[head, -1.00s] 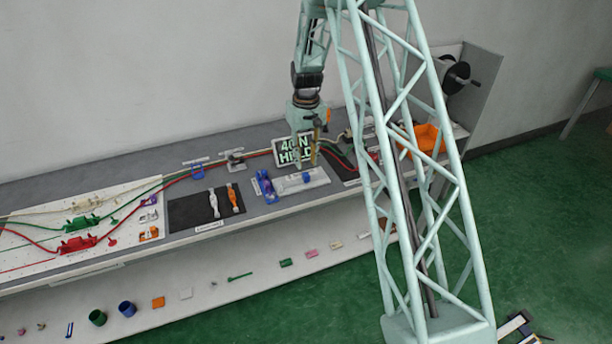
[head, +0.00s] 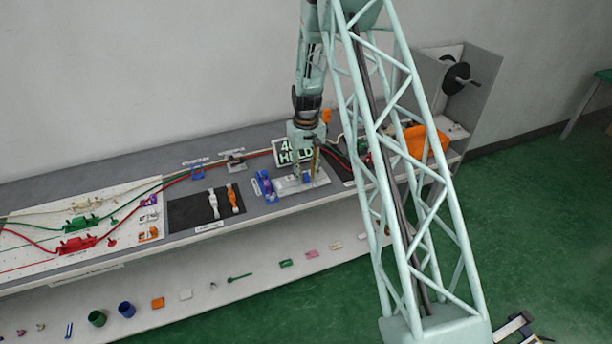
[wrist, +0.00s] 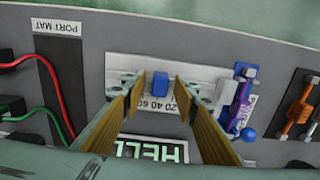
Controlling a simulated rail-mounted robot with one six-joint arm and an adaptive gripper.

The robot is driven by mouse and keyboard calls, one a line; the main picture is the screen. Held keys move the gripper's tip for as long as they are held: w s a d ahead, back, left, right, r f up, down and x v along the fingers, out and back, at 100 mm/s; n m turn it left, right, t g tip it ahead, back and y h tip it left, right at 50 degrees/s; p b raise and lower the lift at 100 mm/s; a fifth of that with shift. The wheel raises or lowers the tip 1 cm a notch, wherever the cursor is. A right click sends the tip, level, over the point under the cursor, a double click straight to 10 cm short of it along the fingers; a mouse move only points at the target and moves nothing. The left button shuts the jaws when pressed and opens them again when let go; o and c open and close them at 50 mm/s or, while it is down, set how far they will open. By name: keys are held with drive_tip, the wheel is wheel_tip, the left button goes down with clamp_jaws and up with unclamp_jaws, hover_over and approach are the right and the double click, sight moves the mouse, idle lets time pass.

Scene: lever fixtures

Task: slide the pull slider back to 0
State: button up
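The pull slider has a blue knob (wrist: 158,86) on a white base (wrist: 122,68) with a printed scale, of which 20, 40 and 60 show in the wrist view. I cannot tell its exact reading. My gripper (wrist: 159,80) is open, with its two tan fingers on the left and right of the knob and a visible gap to each. In the head view my gripper (head: 305,172) is low over the slider's white base (head: 318,183). Whether the fingertips touch the base cannot be told.
A black mat (head: 205,211) with white and orange levers lies farther along. An orange bin (head: 428,141) stands at the right.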

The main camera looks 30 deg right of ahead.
sight(292, 186)
drive_tip(key=shift+c, duration=0.8)
drive_tip(key=c, duration=0.6)
drive_tip(key=shift+w+a+b, duration=0.15)
drive_tip(key=shift+a+b, duration=0.1)
drive_tip(key=shift+a, duration=1.05)
drive_tip(key=shift+w+a+b, duration=0.15)
drive_tip(key=shift+a+b, duration=0.05)
drive_tip(key=shift+a, duration=1.3)
drive_tip(key=o, duration=0.8)
drive_tip(key=shift+a, duration=0.25)
drive_tip(key=shift+c, duration=0.2)
drive_tip(key=shift+d, duration=0.1)
